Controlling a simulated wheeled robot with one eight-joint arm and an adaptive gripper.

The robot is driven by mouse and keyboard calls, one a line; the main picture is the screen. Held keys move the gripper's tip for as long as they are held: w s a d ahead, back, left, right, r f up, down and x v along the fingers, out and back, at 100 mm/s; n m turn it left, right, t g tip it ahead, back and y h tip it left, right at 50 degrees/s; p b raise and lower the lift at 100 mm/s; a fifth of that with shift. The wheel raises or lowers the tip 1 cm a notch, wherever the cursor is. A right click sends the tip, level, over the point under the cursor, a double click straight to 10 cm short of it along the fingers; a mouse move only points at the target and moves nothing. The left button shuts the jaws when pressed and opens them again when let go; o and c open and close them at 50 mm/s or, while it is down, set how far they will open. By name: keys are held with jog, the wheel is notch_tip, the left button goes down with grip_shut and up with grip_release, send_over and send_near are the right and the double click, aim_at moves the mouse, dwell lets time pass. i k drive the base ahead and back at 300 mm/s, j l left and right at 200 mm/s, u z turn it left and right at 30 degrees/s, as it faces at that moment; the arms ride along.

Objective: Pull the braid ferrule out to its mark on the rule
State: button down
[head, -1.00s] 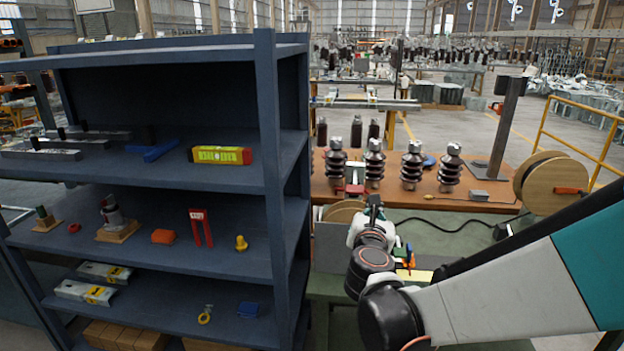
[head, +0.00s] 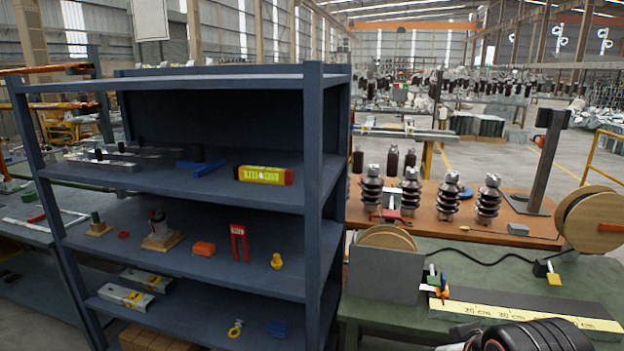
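The rule is a yellow strip (head: 530,316) with black marks, "20 cm" and "30 cm" legible, along the front of a dark board (head: 520,299) on the green bench. Small green, white, orange and blue pieces (head: 438,284) stand at its left end, beside a grey upright plate (head: 385,275). A wooden spool (head: 387,238) shows behind the plate. I cannot make out which small piece, if any, is the braid ferrule. My gripper is not in view; only a black and white part of my arm shows at the bottom right, in front of the rule.
A blue shelf unit (head: 317,180) with tools fills the left. A brown table (head: 460,222) with several insulators stands behind the green bench (head: 362,309). A black cable runs along the bench's back to a dark block (head: 541,268) with a yellow tag. A large reel (head: 596,222) stands right.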

aim_at(443, 291)
jog(key=l, duration=0.7)
jog(key=k+l+u, duration=0.1)
jog(key=l, duration=0.6)
